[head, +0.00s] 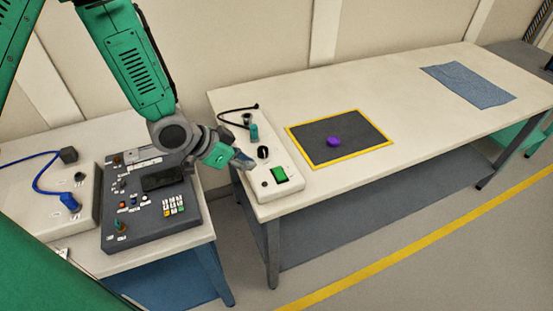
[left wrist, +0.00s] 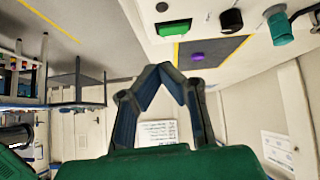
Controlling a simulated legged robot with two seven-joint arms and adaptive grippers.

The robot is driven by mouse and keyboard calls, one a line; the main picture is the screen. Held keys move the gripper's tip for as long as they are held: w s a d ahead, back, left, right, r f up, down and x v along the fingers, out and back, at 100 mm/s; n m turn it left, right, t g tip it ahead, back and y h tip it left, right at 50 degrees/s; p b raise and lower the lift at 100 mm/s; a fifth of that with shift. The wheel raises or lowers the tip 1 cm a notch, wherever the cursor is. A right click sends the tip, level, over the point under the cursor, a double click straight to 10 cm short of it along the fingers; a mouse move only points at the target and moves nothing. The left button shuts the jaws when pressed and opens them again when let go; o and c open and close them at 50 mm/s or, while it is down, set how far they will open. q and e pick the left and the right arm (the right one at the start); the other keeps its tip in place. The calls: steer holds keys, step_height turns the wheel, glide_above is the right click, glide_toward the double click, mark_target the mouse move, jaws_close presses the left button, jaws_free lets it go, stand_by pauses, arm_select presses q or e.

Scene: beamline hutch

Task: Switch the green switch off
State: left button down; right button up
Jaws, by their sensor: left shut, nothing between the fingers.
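The green switch (head: 280,174) is a green rectangular rocker on a pale panel (head: 290,191) at the left end of the long table. In the left wrist view the green switch (left wrist: 173,29) shows at the top, beyond the fingertips. My left gripper (head: 247,164) is shut and empty, just left of the switch in the head view and apart from it. In the left wrist view the left gripper (left wrist: 164,68) has its fingertips together. I cannot tell which way the switch is set. My right gripper is not in view.
A black knob (head: 263,152) and a teal knob (head: 254,132) share the panel. A dark mat with a yellow border (head: 357,158) holds a purple disc (head: 333,141). A dark control console (head: 150,233) stands on the left table. A blue cloth (head: 467,84) lies at the far right.

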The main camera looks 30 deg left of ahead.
arm_select(q)
steer(key=r, duration=0.1)
steer(key=w, duration=0.1)
steer(key=r, duration=0.1)
steer(key=shift+w+a+r+m, duration=0.25)
steer(key=shift+w+r+m, duration=0.05)
steer(key=shift+r+m, duration=0.1)
steer(key=shift+d+f, duration=0.1)
